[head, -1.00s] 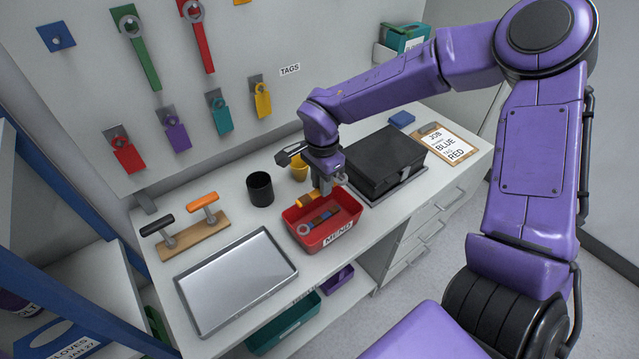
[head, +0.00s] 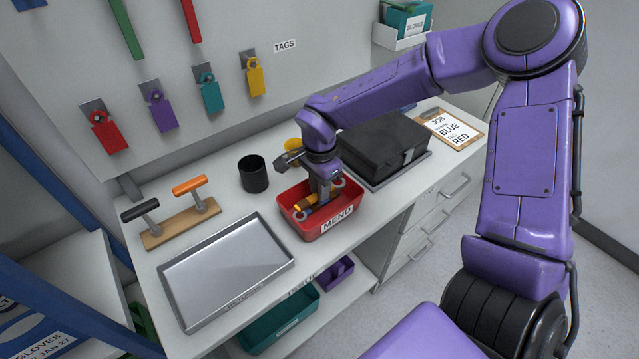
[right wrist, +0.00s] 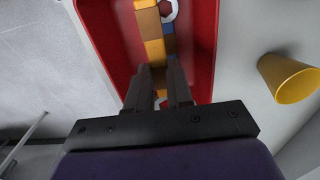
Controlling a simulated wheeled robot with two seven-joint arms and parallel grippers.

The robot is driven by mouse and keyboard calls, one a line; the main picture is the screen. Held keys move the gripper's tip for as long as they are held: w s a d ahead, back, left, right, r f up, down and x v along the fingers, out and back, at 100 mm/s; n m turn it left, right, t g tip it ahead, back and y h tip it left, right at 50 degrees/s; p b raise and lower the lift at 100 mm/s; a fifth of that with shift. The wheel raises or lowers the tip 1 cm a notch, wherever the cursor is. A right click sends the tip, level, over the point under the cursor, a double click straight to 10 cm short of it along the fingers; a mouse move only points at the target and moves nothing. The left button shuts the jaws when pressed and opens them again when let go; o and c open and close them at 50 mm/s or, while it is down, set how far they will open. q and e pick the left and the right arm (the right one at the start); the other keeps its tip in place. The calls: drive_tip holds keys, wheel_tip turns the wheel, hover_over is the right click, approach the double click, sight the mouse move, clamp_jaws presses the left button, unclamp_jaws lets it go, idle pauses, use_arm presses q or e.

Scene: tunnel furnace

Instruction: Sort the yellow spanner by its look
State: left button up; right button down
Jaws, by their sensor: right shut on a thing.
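The yellow spanner (head: 304,203), with brown patches on its handle, is inside the red bin marked MEND (head: 338,228). My right gripper (head: 319,201) reaches down into this bin and is shut on the spanner. In the right wrist view the spanner's handle (right wrist: 149,30) runs up from between my fingertips (right wrist: 159,80). A blue and brown spanner (right wrist: 170,45) lies beside and partly under it; its grey ring end shows at the top of that view. Whether the yellow spanner touches the bin floor I cannot tell. My left gripper is out of view.
A metal tray (head: 225,272) lies left of the bin. A black cup (head: 253,174) and a yellow cup (right wrist: 292,80) stand behind it. A black box (head: 384,150) is on the right, with a JOB clipboard (head: 450,130) beyond. Coloured tags hang on the wall.

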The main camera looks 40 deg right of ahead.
drive_tip(key=shift+f+b, duration=1.2)
drive_tip(key=shift+f, duration=1.45)
drive_tip(key=c, duration=0.9)
unclamp_jaws()
drive_tip(key=o, duration=0.4)
drive_tip(key=shift+o, duration=0.2)
wheel_tip(320, 180, up, 9)
drive_tip(key=p, duration=1)
drive_tip(key=shift+r+p, duration=0.15)
drive_tip(key=shift+p, duration=0.25)
